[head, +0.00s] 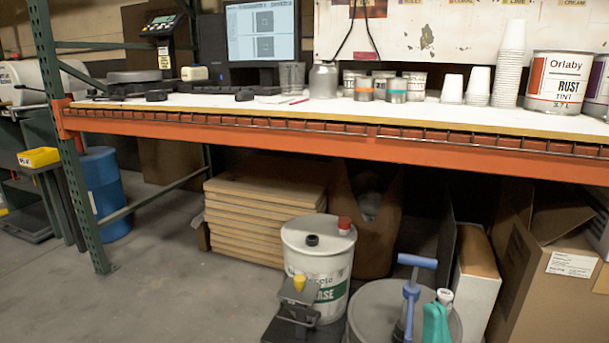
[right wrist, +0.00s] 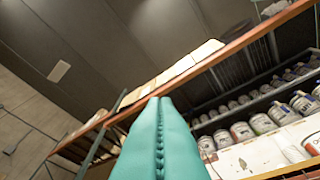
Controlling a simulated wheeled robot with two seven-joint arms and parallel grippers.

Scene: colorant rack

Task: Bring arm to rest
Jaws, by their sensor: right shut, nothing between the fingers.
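My right gripper (right wrist: 160,99) fills the lower middle of the right wrist view. Its two teal fingers are pressed together along a ribbed seam, with nothing between them. The fingers point up towards the dark ceiling, with the rack's orange beam (right wrist: 225,52) behind them. They look clear of the rack. In the head view I cannot make out either gripper with certainty. A teal shape (head: 435,325) with a pale top at the lower edge looks like a bottle. My left gripper does not show.
The orange-edged bench (head: 300,139) carries a monitor (head: 262,30), cups and a Rust tint can (head: 559,82). Below stand a white pail (head: 320,262), a grey drum (head: 375,305), stacked boards (head: 250,215) and cardboard boxes (head: 545,265). The floor at left front is clear.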

